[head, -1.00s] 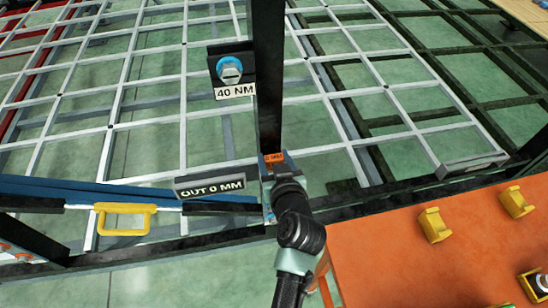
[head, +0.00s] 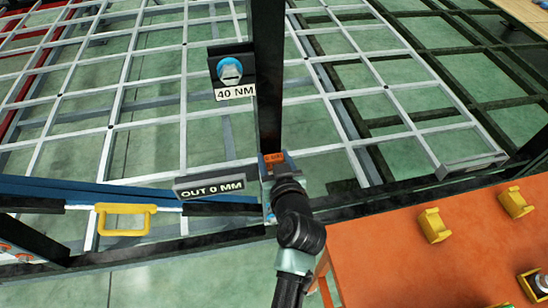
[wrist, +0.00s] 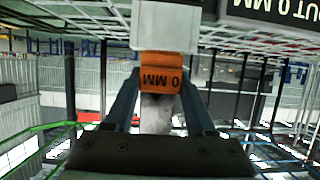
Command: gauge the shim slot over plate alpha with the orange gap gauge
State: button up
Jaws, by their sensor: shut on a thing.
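The orange gap gauge (wrist: 161,73) shows in the wrist view between the two fingers of my gripper (wrist: 158,92), with "0 MM" on it upside down. My gripper is shut on it. The gauge's far end meets a pale block (wrist: 165,25), and I cannot tell whether it is inside a slot. In the head view, my gripper (head: 273,163) is at the foot of a dark upright post, and a small part of the orange gauge (head: 273,157) shows. No label for plate alpha is readable, and the shim slot cannot be made out.
A sign reading "OUT 0 MM" (head: 209,187) is just left of my gripper. A "40 NM" sign (head: 235,92) with a blue-ringed bolt is on the post above. A yellow handle (head: 125,219) is at left. An orange bench (head: 440,265) with yellow holders is at right.

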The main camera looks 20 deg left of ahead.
aim_at(271, 129)
jog(key=shift+r+p, duration=2.95)
jog(key=shift+r, duration=1)
